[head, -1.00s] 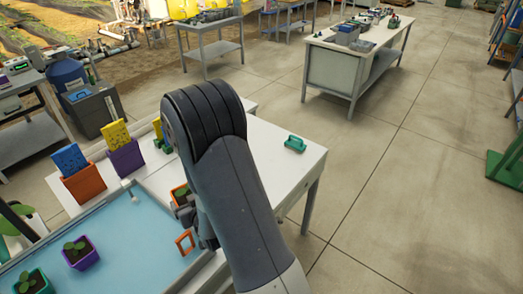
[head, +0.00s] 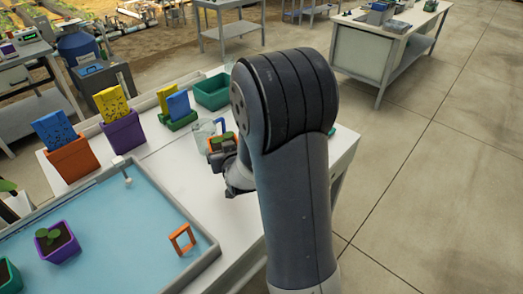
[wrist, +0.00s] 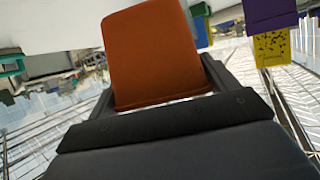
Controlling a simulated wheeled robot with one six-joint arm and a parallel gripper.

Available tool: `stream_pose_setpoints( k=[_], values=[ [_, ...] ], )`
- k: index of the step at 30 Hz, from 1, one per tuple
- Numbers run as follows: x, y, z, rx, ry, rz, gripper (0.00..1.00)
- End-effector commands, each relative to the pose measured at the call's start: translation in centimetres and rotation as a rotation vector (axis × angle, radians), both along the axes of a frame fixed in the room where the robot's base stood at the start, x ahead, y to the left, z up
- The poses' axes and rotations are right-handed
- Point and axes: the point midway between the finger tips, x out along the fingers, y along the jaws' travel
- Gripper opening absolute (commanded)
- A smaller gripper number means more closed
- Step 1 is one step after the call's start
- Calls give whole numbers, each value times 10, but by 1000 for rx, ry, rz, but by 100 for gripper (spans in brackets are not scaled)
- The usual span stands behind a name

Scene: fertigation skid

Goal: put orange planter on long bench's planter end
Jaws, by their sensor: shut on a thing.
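My gripper (head: 232,165) is shut on the orange planter (head: 215,145), which holds a small green plant and dark soil. My arm hides part of the gripper and planter in the head view. The wrist view shows the plain orange side of the planter (wrist: 160,55) between the dark fingers of my gripper (wrist: 165,105). The planter is over the white bench (head: 185,190), beside a clear jug with a blue handle (head: 222,125). I cannot tell its height above the bench.
A blue-floored tray (head: 110,215) holds a purple planter (head: 47,245), a teal planter (head: 6,278) and an orange frame (head: 182,240). Behind stand an orange box (head: 73,162), a purple box (head: 124,136), a green holder (head: 178,122) and a green bin (head: 212,93).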

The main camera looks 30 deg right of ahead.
Motion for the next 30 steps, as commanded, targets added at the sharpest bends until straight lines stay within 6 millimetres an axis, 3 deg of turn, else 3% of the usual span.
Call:
stream_pose_setpoints(
  k=[7, 15, 22, 30],
  values=[
    [-2, -42, 5, 3, -5, 55, 53],
    [-18, -89, 5, 3, -3, 82, 53],
    [-30, -113, 3, 6, -2, 82, 53],
    [-32, -115, -45, 9, 1, 84, 53]
  ],
)
